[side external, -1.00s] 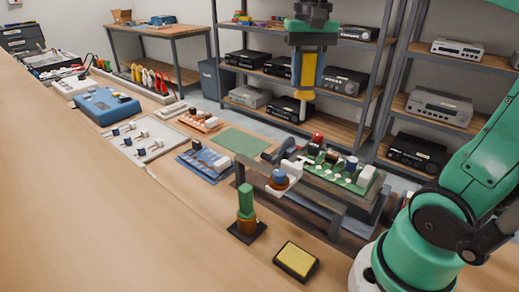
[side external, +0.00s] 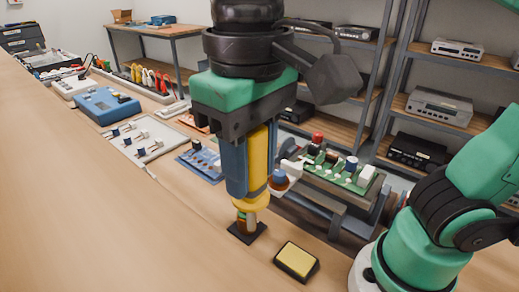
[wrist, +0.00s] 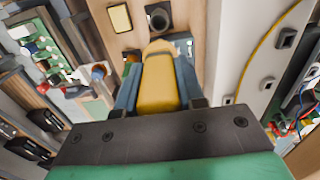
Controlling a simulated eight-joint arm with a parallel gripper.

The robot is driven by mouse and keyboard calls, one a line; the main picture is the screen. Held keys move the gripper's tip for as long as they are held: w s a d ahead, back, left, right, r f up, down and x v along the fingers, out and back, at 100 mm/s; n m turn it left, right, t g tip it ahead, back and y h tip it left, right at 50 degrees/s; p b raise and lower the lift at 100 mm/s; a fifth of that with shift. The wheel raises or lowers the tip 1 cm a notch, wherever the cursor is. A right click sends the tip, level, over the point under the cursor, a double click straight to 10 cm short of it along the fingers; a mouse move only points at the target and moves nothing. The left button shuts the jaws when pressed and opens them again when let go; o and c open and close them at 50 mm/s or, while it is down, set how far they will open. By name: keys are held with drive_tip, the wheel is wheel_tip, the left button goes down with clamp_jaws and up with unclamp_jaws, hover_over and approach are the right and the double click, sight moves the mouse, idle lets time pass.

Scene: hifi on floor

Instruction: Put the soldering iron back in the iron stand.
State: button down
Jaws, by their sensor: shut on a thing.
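The soldering iron (side external: 259,165) has a yellow handle with a wider yellow collar at its lower end. It hangs upright, tip down, in my gripper (side external: 246,185), whose two blue fingers are shut on the handle. The iron stand (side external: 246,233) has a black square base; the iron's lower end largely covers its green and orange upright in the side view. The wrist view shows the handle (wrist: 158,85) between the fingers and the stand's dark round opening (wrist: 159,18) just beyond the collar. The tip is hidden there, and I cannot tell whether it is inside the stand.
A yellow sponge in a black tray (side external: 297,261) lies right of the stand. A green circuit board (side external: 338,170) in a holder stands behind it to the right. A blue board (side external: 203,161) lies behind left. The front left bench is clear.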

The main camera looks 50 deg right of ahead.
sight(252, 227)
wheel_tip(252, 227, down, 16)
drive_tip(key=shift+f, duration=0.2)
idle(0.8)
drive_tip(key=shift+w+d, duration=0.1)
unclamp_jaws()
idle(0.4)
drive_tip(key=shift+r, duration=3.5)
